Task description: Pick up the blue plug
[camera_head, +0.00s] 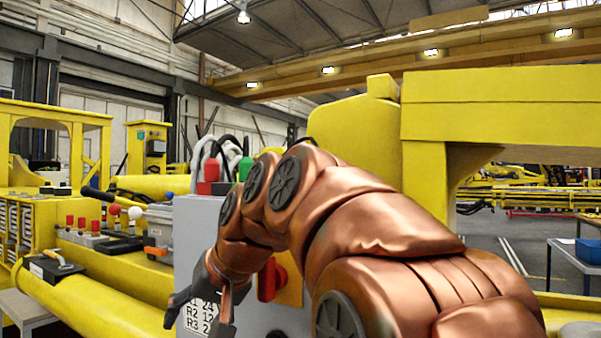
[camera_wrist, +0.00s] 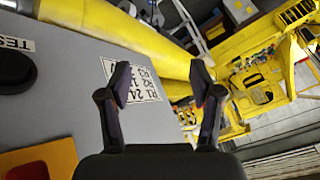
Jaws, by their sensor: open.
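I cannot make out a blue plug for certain in either view. A red plug (camera_head: 209,170) and a green plug (camera_head: 245,168) with cables stand on top of the grey box (camera_head: 192,222). My gripper (camera_head: 202,312) is low in front of this box, near its white printed label (camera_head: 191,318). In the wrist view my gripper (camera_wrist: 161,82) is open, with nothing between its fingers. The label (camera_wrist: 148,84) and the grey box (camera_wrist: 60,85) show beyond and left of the fingers. My arm hides much of the box in the head view.
A red switch (camera_head: 267,281) on a yellow plate sticks out of the box front. Yellow boom tubes (camera_head: 100,305) run at the left, with a dark blue-black handle (camera_head: 97,193) and small red knobs nearby. A table with a blue bin (camera_head: 588,250) stands far right.

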